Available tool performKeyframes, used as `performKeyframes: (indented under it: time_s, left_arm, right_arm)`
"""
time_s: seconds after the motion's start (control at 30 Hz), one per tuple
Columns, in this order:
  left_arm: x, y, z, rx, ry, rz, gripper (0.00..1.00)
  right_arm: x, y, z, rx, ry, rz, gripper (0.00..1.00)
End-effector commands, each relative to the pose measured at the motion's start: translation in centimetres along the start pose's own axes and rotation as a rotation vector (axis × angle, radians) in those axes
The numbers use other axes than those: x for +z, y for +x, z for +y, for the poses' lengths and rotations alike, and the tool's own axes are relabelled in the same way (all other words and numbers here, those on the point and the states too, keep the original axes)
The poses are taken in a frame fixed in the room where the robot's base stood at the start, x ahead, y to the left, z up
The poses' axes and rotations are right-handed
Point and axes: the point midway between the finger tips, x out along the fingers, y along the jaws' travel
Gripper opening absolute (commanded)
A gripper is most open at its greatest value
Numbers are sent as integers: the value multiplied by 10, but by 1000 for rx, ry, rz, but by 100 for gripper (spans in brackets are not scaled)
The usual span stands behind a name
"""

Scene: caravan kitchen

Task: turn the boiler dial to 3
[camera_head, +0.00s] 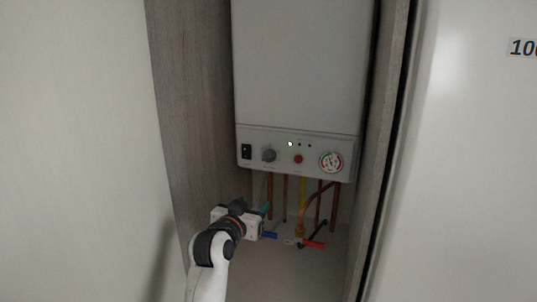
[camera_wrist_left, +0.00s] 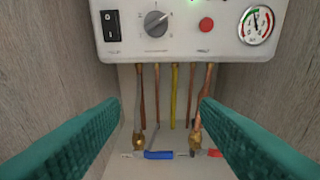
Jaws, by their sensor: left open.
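The boiler (camera_head: 300,70) is a white box in a wood-lined recess. Its dial (camera_head: 269,155) is a grey knob on the lower panel, between the black rocker switch and the red button. In the left wrist view the dial (camera_wrist_left: 156,24) shows a pale pointer mark tilted up to the right; the numbers around it are too small to read. My left gripper (camera_head: 266,209) is below the panel, in front of the pipes, and apart from the dial. In the left wrist view its two teal fingers (camera_wrist_left: 160,118) are wide apart with nothing between them. My right gripper is not in view.
A black switch (camera_wrist_left: 111,25), a red button (camera_wrist_left: 206,24) and a round gauge (camera_wrist_left: 257,24) share the panel. Copper and yellow pipes (camera_wrist_left: 174,95) run below, with a blue valve handle (camera_head: 269,235) and a red one (camera_head: 314,245). Wooden side walls (camera_head: 185,90) bound the recess closely.

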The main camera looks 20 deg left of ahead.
Motion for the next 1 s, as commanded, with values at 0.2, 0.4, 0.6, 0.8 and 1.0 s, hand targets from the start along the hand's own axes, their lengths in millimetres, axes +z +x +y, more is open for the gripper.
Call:
performKeyframes:
  time_s: [0.2,0.4,0.6,0.8,1.0]
  left_arm:
    - [73,5,6,11,-15,-137,57]
    - [79,26,6,11,-15,-139,57]
    - [85,64,7,11,-17,-137,57]
    - [88,97,7,11,-15,-137,57]
    - [89,116,8,11,-15,-138,57]
  right_arm:
    - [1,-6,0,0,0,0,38]
    - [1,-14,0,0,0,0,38]
    - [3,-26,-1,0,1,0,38]
    - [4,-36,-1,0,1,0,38]
    - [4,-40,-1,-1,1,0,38]
